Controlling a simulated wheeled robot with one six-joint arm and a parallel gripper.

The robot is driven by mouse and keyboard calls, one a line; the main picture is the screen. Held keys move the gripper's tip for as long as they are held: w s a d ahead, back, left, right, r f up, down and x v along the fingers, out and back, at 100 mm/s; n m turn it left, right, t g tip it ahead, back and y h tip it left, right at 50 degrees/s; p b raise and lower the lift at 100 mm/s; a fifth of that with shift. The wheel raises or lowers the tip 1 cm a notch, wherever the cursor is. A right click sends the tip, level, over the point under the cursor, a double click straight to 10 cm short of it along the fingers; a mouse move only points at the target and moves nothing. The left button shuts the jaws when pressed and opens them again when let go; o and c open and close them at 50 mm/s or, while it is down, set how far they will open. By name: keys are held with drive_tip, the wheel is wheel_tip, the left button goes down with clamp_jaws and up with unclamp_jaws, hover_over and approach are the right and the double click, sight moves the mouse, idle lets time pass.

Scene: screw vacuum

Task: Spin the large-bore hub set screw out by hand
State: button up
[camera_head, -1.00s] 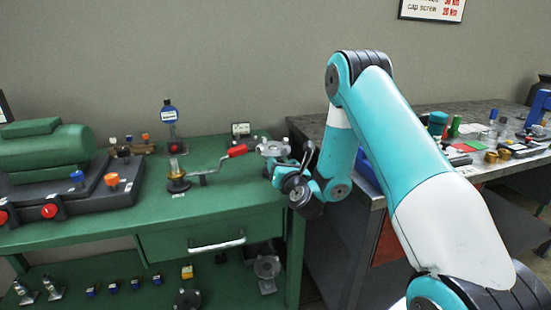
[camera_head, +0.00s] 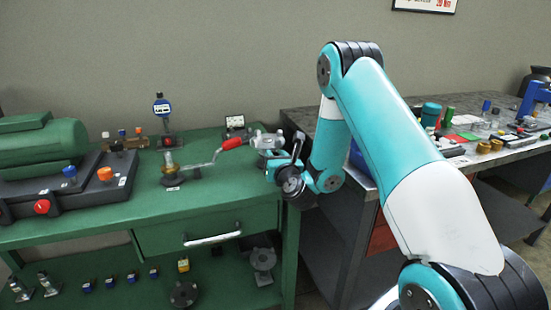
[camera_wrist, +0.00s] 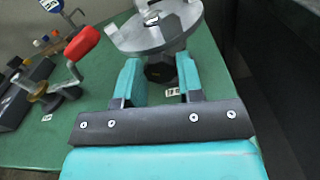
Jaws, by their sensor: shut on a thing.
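The hub (camera_wrist: 155,30) is a grey metal disc with a raised boss at the top of the wrist view. In the head view the hub (camera_head: 267,140) stands near the green bench's right end. In the head view my gripper (camera_head: 272,162) is at the hub's near side, and the screw is hidden there.
A crank with a red handle (camera_wrist: 82,43) is close to the left of my gripper. A dial gauge (camera_head: 162,108) and a green machine (camera_head: 42,145) stand farther left on the green bench (camera_head: 215,200). A grey table (camera_head: 300,118) with small parts is on the right.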

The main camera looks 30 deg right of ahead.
drive_tip(key=n, duration=0.7)
drive_tip(key=shift+a, duration=0.1)
drive_tip(key=n, duration=0.3)
drive_tip(key=shift+n+p, duration=0.3)
drive_tip(key=shift+p, duration=0.05)
drive_tip(key=n, duration=0.3)
drive_tip(key=shift+n+p, duration=0.3)
drive_tip(key=shift+p, duration=0.05)
drive_tip(key=n, duration=0.3)
drive_tip(key=shift+a+n+p, duration=0.1)
drive_tip(key=shift+n+p, duration=0.2)
drive_tip(key=shift+p, duration=0.1)
drive_tip(key=n+p, duration=0.1)
drive_tip(key=n, duration=0.2)
drive_tip(key=shift+f+n, duration=0.1)
drive_tip(key=shift+n, duration=0.3)
drive_tip(key=n+p, duration=0.1)
drive_tip(key=n, duration=0.2)
drive_tip(key=shift+f+n+p, duration=0.2)
drive_tip(key=shift+n+p, duration=0.6)
drive_tip(key=shift+n, duration=0.9)
